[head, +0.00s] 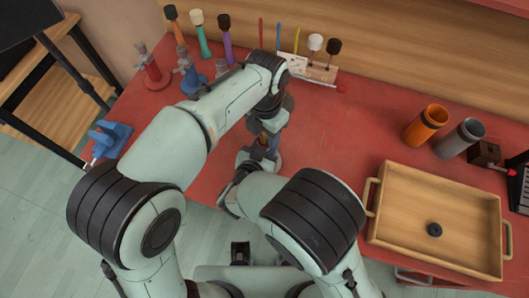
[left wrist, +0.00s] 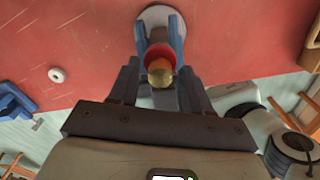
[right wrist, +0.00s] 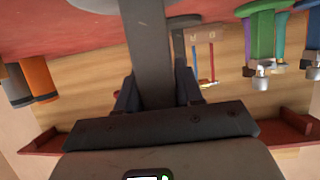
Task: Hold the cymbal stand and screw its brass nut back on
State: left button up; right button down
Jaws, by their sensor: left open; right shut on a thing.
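The grey cymbal stand (right wrist: 147,45) is a thick post, gripped by my right gripper (right wrist: 157,88). Its round base (left wrist: 160,14) is on the red table. In the left wrist view the brass nut (left wrist: 160,77) sits at the near end of the stand, in front of a red ring (left wrist: 158,53). My left gripper (left wrist: 160,82) is open above the stand, its fingers on either side of the nut. In the head view my left gripper (head: 268,127) points down over the stand and my arms hide much of it. I cannot tell how far the nut is threaded.
A wooden tray (head: 385,235) with a black ring (head: 434,230) stands right, below an orange cup (head: 427,122) and a grey cup (head: 460,138). Mallets and a rack (head: 310,70) line the back. A blue clamp (head: 108,137) is left; a white ring (left wrist: 56,75) lies near the edge.

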pick_arm(q)
jog(key=shift+c, duration=0.3)
grip_shut()
jog(key=shift+o, duration=0.7)
grip_release()
jog(key=shift+r, duration=0.1)
jog(key=shift+r, duration=2.15)
jog(key=shift+r, duration=0.1)
jog(key=shift+c, duration=0.4)
jog(key=shift+r, duration=1.7)
